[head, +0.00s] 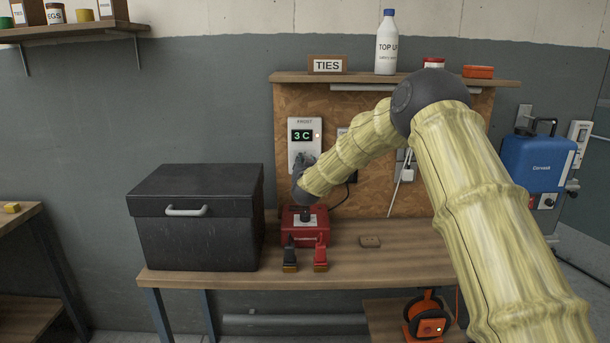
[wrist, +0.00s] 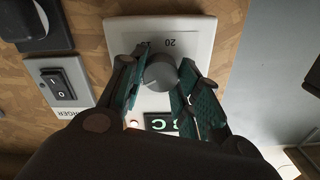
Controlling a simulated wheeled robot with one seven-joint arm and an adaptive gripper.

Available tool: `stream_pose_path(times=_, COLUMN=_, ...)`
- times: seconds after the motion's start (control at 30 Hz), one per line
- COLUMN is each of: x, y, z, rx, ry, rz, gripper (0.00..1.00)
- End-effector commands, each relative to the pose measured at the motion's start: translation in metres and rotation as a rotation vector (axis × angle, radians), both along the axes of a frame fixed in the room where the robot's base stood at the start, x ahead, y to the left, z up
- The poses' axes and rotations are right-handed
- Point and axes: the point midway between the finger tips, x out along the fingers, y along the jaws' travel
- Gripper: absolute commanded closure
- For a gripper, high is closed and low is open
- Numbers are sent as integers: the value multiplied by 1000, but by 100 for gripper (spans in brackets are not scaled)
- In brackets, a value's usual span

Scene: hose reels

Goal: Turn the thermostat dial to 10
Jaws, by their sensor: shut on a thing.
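The thermostat (head: 294,154) is a white plate labelled FROST on the chipboard panel. Its green display (head: 302,135) reads 3 C, with a small lit lamp beside it. In the wrist view the thermostat plate (wrist: 197,30) appears upside down, with a printed scale showing 20. The round grey dial (wrist: 161,73) sits between the two fingers of my gripper (wrist: 161,82), which is shut on it. In the head view my gripper (head: 303,166) covers the lower part of the thermostat and hides the dial. The dial's pointer mark cannot be made out.
A black toolbox (head: 195,235) and a red charger box (head: 305,226) with two clamps stand on the bench below. A rocker switch (wrist: 64,84) is beside the thermostat. A shelf (head: 290,77) with a bottle (head: 386,46) hangs above.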

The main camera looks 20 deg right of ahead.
Motion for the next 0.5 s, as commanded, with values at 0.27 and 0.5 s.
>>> stream_pose_path(times=0.27, x=-1, y=-2, z=-7, rx=251, ry=-71, rz=-2, gripper=91)
stream_pose_path(times=0.5, x=-1, y=-2, z=-6, rx=435, ry=-123, rz=-2, gripper=91)
